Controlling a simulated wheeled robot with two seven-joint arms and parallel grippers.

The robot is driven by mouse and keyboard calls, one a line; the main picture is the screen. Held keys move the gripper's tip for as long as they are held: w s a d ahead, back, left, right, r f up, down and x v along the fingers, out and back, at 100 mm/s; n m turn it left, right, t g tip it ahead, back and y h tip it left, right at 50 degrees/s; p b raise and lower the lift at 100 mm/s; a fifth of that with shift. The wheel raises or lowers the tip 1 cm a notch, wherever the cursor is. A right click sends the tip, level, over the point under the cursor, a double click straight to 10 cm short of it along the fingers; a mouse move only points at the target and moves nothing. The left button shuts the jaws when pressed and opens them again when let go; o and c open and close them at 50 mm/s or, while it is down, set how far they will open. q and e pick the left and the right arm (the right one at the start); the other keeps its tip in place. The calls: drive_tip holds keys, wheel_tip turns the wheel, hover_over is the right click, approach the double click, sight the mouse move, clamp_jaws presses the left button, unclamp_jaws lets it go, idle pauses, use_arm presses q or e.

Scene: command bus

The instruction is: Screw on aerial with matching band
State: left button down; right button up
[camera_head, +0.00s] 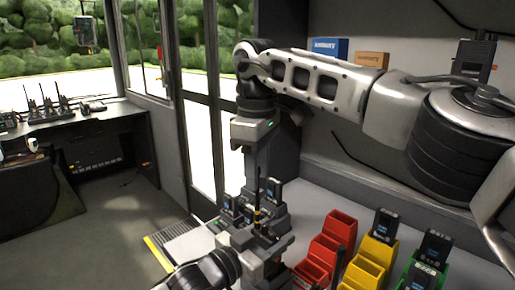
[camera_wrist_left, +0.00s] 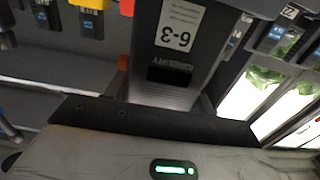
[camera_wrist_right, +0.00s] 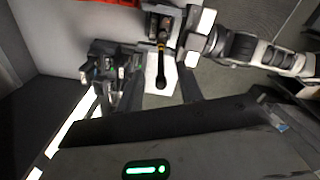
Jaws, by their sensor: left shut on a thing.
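A dark radio (camera_wrist_left: 180,75) with a "6-3" label fills the top middle of the left wrist view; my left gripper (camera_head: 257,243) is shut on it. A black aerial (camera_head: 257,188) with a yellow band (camera_head: 257,214) stands upright above the radio in the head view. The right wrist view shows the aerial (camera_wrist_right: 160,72) and its yellow band near the radio's top; I cannot tell how far it is seated. My right gripper (camera_wrist_right: 161,92) points down above it, fingers apart on either side of the aerial's tip. The fingertips are hard to make out in the head view.
Red (camera_head: 340,222), yellow (camera_head: 367,268) and green (camera_head: 408,278) bins stand on the counter to the right, some holding radios. Upright radios (camera_head: 275,190) stand close behind my left gripper. Blue (camera_head: 328,48) and orange (camera_head: 371,60) boxes sit near the back wall. More radios (camera_head: 50,103) stand on the left desk.

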drive_tip(key=n, duration=0.3)
drive_tip(key=r+n, duration=0.1)
drive_tip(key=n, duration=0.2)
drive_tip(key=shift+w+r+n, duration=0.1)
drive_tip(key=shift+r+n, duration=0.05)
drive_tip(key=shift+n, duration=0.25)
drive_tip(key=n, duration=0.4)
drive_tip(key=shift+r+n, duration=0.3)
drive_tip(key=shift+r, duration=0.05)
drive_tip(key=n, duration=0.3)
drive_tip(key=r+n, duration=0.1)
drive_tip(key=n, duration=0.3)
drive_tip(key=shift+r, duration=0.1)
drive_tip(key=n, duration=0.5)
drive_tip(key=shift+r, duration=0.35)
drive_tip(key=n, duration=0.3)
drive_tip(key=r+n, duration=0.1)
drive_tip(key=n, duration=0.8)
drive_tip(key=shift+r, duration=0.4)
drive_tip(key=n, duration=0.4)
drive_tip(key=r+n, duration=0.1)
drive_tip(key=n, duration=0.8)
drive_tip(key=shift+s+r, duration=0.2)
drive_tip(key=shift+r, duration=0.15)
drive_tip(key=shift+f, duration=0.1)
